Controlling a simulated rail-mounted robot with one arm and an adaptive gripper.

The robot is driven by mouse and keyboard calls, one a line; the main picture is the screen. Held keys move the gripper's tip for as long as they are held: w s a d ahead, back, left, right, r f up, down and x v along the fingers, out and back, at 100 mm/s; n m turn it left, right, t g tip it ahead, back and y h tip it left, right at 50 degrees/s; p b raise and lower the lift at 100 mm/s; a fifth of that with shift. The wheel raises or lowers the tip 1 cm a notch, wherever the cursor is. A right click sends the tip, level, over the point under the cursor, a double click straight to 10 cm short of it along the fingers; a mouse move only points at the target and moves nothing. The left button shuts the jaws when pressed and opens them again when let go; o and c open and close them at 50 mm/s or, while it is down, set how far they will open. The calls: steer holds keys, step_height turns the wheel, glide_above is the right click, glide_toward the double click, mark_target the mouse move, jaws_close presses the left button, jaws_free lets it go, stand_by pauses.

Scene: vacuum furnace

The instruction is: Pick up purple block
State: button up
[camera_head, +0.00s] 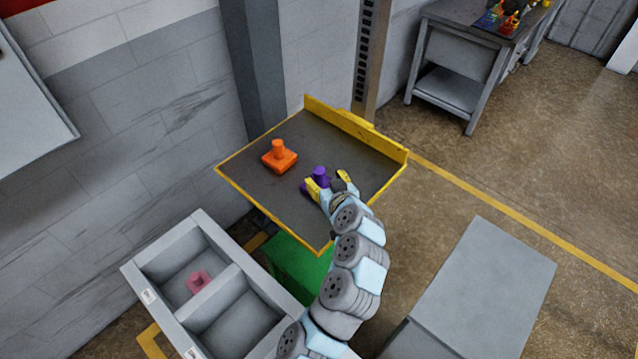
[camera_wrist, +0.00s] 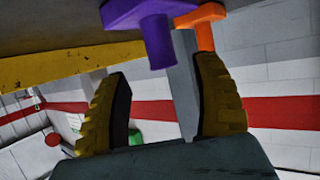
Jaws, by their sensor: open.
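The purple block (camera_head: 319,174) has a flat base and a round knob. It sits on the dark, yellow-edged table (camera_head: 262,198). My gripper (camera_head: 328,180) is open at the block's near right side, with one yellow finger partly covering it. In the wrist view, the purple block (camera_wrist: 155,22) lies just beyond and between the two open fingertips of my gripper (camera_wrist: 162,70). Its knob points toward the space between them. Nothing is held, and I cannot tell whether a finger touches the block.
An orange block (camera_head: 279,156) of like shape stands left of the purple one; it also shows in the wrist view (camera_wrist: 205,25). A raised yellow lip (camera_head: 355,128) bounds the table's back right. A grey divided bin (camera_head: 208,292) at lower left holds a pink block (camera_head: 198,281).

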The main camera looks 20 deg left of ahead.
mark_target(321, 176)
steer(key=shift+w, duration=0.1)
steer(key=shift+p+x, duration=0.7)
steer(key=shift+x, duration=0.85)
steer(key=shift+w+a+f, duration=0.5)
steer(key=shift+a, duration=0.15)
jaws_close()
